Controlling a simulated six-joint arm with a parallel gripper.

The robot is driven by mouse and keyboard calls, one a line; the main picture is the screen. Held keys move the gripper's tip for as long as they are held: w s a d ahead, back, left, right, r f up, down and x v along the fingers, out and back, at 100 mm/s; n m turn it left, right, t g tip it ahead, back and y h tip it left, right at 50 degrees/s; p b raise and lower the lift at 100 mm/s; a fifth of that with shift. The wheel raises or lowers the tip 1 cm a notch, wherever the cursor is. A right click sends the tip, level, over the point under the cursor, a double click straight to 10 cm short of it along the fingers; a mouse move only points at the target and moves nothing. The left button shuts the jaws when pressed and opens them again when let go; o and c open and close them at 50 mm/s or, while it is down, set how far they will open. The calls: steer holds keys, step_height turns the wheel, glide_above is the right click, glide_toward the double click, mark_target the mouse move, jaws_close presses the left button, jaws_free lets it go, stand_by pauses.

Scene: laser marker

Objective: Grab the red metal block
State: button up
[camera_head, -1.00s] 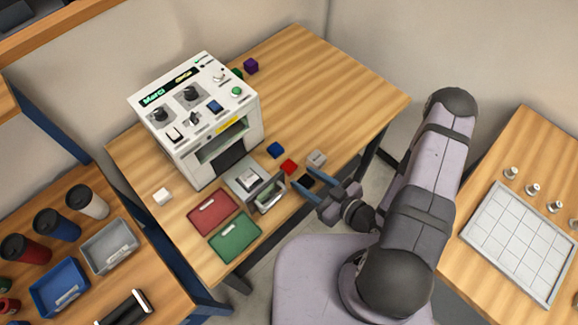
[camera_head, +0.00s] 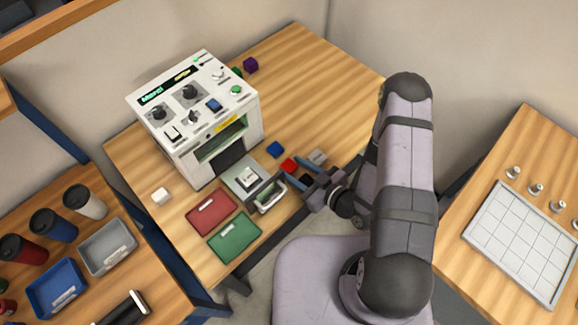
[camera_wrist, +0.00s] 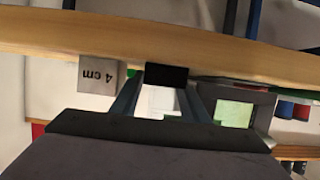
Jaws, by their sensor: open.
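The red metal block (camera_head: 288,164) lies on the wooden table in the head view, right of the white machine. It is close to the fingertips of my gripper (camera_head: 300,174) but apart from them. My gripper is open, low over the table's front edge, with its fingers toward the block. A black block (camera_wrist: 167,74) shows between the open fingers (camera_wrist: 162,92) in the wrist view; I cannot tell whether they touch it. I cannot clearly make out the red block in the wrist view.
A grey block (camera_head: 317,157) marked "4 cm" sits right of the red block, and a blue block (camera_head: 275,149) behind it. The table's back right is clear.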

mark_target(293, 169)
steer(key=shift+w+a, duration=0.2)
steer(key=c, duration=0.8)
steer(key=shift+c, duration=0.3)
steer(key=shift+r, duration=1.1)
step_height(293, 169, up, 16)
steer(key=p, duration=1)
steer(key=shift+f+p, duration=0.15)
steer(key=shift+p, duration=0.25)
